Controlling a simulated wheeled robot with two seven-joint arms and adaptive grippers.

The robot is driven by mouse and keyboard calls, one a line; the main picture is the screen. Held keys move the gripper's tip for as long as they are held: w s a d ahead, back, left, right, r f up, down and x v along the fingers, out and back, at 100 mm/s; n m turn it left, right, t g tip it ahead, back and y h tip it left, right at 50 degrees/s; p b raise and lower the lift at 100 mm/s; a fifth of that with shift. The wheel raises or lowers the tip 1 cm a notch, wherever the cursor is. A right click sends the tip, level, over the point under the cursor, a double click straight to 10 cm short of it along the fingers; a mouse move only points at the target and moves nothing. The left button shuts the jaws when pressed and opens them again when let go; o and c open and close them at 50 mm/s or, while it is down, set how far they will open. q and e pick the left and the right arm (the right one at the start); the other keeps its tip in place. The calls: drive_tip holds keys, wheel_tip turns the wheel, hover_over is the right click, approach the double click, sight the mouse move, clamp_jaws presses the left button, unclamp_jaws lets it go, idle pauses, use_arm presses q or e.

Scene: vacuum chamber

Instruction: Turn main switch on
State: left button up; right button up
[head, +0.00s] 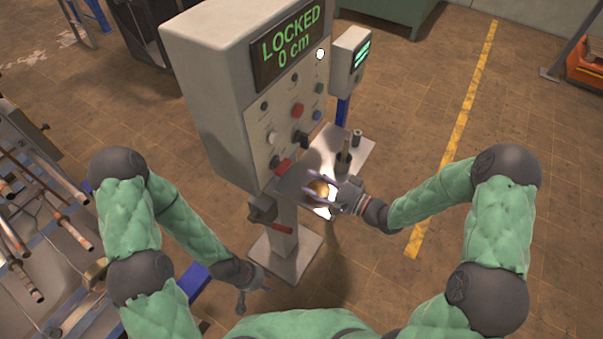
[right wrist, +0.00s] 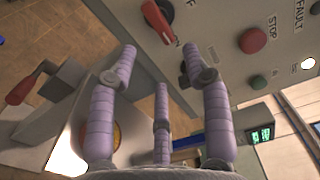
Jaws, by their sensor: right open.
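The grey control cabinet (head: 215,85) has a display reading LOCKED, 0 cm. A red rotary handle (head: 283,167) sits low on its front panel. In the right wrist view, a red handle on a dark round base (right wrist: 158,22) shows at the top, just beyond the fingertips; no main switch label is readable. My right gripper (head: 328,190) is open and empty, in front of the panel above the small shelf. Its spread purple fingers (right wrist: 158,62) touch nothing visible. My left gripper (head: 252,290) hangs low at the left, away from the cabinet; its finger opening is unclear.
A red STOP button (right wrist: 252,40) and a green button (right wrist: 259,82) are near the handle. A grey box with a red lever (head: 278,225) juts from the pedestal. A metal shelf (head: 350,150) holds a dark upright item. A pipe rack (head: 40,215) stands left.

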drive_tip(key=shift+v, duration=0.85)
drive_tip(key=s+d+f+g+h, duration=0.15)
drive_tip(key=f+h, duration=0.25)
drive_tip(key=f, duration=0.5)
drive_tip(key=s+d+f+g+h, duration=0.15)
drive_tip(key=f+h, duration=0.25)
drive_tip(key=f, duration=0.6)
drive_tip(key=s+f+n+g+h, duration=0.15)
drive_tip(key=s+f+g, duration=0.25)
drive_tip(key=s, duration=0.5)
drive_tip(key=s+f+n+g+h, duration=0.1)
drive_tip(key=s+f+n+g, duration=0.25)
drive_tip(key=s, duration=0.65)
wheel_tip(320, 180, down, 9)
drive_tip(key=w+a+b, duration=0.2)
drive_tip(key=b, duration=0.8)
drive_tip(key=shift+w+a, duration=0.2)
drive_tip(key=shift+w, duration=0.1)
